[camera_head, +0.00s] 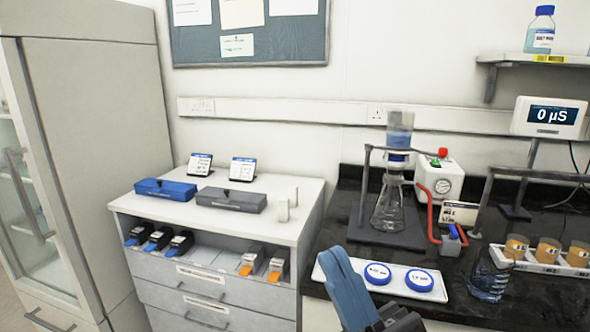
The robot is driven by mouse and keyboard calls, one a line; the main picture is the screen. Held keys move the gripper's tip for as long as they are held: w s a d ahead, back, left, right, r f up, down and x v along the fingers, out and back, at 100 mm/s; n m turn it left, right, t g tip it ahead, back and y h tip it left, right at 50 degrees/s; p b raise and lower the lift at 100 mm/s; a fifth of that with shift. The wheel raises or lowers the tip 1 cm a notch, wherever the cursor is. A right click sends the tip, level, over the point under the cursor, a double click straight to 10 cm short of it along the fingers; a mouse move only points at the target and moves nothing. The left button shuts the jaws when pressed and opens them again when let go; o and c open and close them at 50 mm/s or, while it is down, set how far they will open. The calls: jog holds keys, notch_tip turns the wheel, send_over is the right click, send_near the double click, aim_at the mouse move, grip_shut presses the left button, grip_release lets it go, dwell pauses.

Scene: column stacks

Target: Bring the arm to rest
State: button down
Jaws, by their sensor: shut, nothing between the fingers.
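Part of my own arm (347,290) rises from the bottom edge, with a blue-grey link leaning up and to the left and a dark part beside it at the lower right. I can make out no fingertips, and the rest of the arm is cut off below the frame. The arm shows in front of the gap between the drawer cabinet and the dark bench, and overlaps the left part of a white tray (446,291) in the picture. I see nothing held.
A filter stand with a glass flask (388,208) and a red-tubed pump (440,178) stand behind the tray. A glass beaker (488,278) and a rack of amber jars (548,252) are to the right. The white-topped drawer cabinet (262,222) holds two flat cases.

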jog(key=s+d+f+m+g+h, duration=0.2)
jog(key=s+d+f+m+h, duration=0.2)
jog(key=s, duration=0.5)
jog(key=s+d+f+m+g+h, duration=0.2)
jog(key=s+d+f+m+h, duration=0.3)
jog(key=s+d+f+h, duration=0.2)
jog(key=s+d+f+m+g+h, duration=0.1)
jog(key=s+d+f+m+h, duration=0.4)
jog(key=s+f+h, duration=0.4)
jog(key=s+d, duration=0.1)
jog(key=s, duration=0.3)
jog(key=shift+g+h, duration=0.3)
jog(key=shift+g, duration=0.1)
jog(key=c, duration=1.9)
grip_release()
